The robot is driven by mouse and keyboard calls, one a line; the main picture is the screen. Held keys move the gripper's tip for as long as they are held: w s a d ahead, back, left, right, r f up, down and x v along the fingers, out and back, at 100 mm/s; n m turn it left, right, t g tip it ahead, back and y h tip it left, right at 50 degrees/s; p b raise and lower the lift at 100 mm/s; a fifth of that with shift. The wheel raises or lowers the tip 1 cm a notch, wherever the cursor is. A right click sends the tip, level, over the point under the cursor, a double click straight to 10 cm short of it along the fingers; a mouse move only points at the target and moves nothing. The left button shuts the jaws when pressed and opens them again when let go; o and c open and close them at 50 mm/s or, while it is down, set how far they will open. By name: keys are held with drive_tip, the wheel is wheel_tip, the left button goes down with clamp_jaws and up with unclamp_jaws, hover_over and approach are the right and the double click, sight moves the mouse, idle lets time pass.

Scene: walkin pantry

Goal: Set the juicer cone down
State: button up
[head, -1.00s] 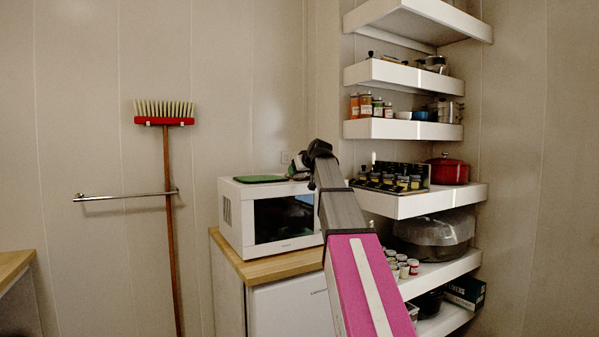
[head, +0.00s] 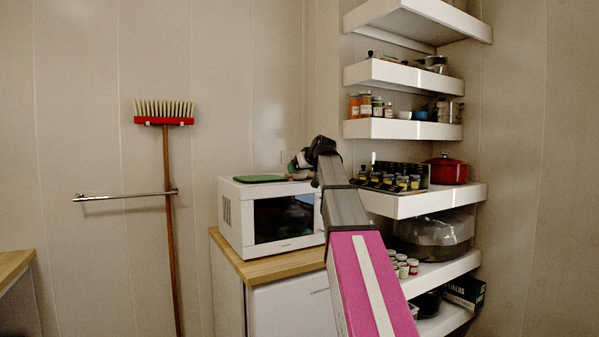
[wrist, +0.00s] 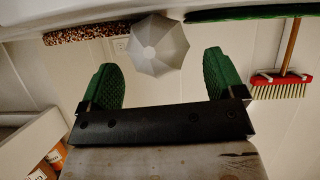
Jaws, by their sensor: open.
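The juicer cone (wrist: 158,45) is a pale grey, faceted, eight-sided piece in the wrist view, its facets meeting at a central point. It shows just beyond and between the green fingertips of my gripper (wrist: 162,68), with a gap on each side. My gripper is open and holds nothing. In the head view my gripper (head: 300,162) is by the right part of the top of the white microwave (head: 236,213). I cannot tell what the cone's base touches.
A green board (head: 260,179) lies on the microwave, left of my gripper. A brown speckled item (wrist: 92,33) is beside the cone in the wrist view. Shelves (head: 425,204) with jars and a red pot (head: 448,170) stand at right. A broom (head: 165,120) hangs at left.

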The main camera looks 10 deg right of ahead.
drive_tip(key=v, duration=0.8)
drive_tip(key=shift+s+r, duration=0.2)
drive_tip(key=shift+s, duration=0.15)
drive_tip(key=shift+s+d, duration=0.15)
drive_tip(key=shift+c, duration=1.3)
drive_tip(key=w+f+y, duration=0.1)
drive_tip(key=w+f, duration=0.1)
drive_tip(key=w, duration=0.1)
drive_tip(key=w+a+f+y, duration=0.1)
drive_tip(key=w+f, duration=0.1)
drive_tip(key=w, duration=0.1)
drive_tip(key=w+a+f+y, duration=0.1)
drive_tip(key=w+f, duration=0.1)
drive_tip(key=w, duration=0.1)
drive_tip(key=shift+m, duration=0.3)
drive_tip(key=shift+r, duration=0.1)
drive_tip(key=c, duration=0.8)
drive_tip(key=shift+c, duration=0.2)
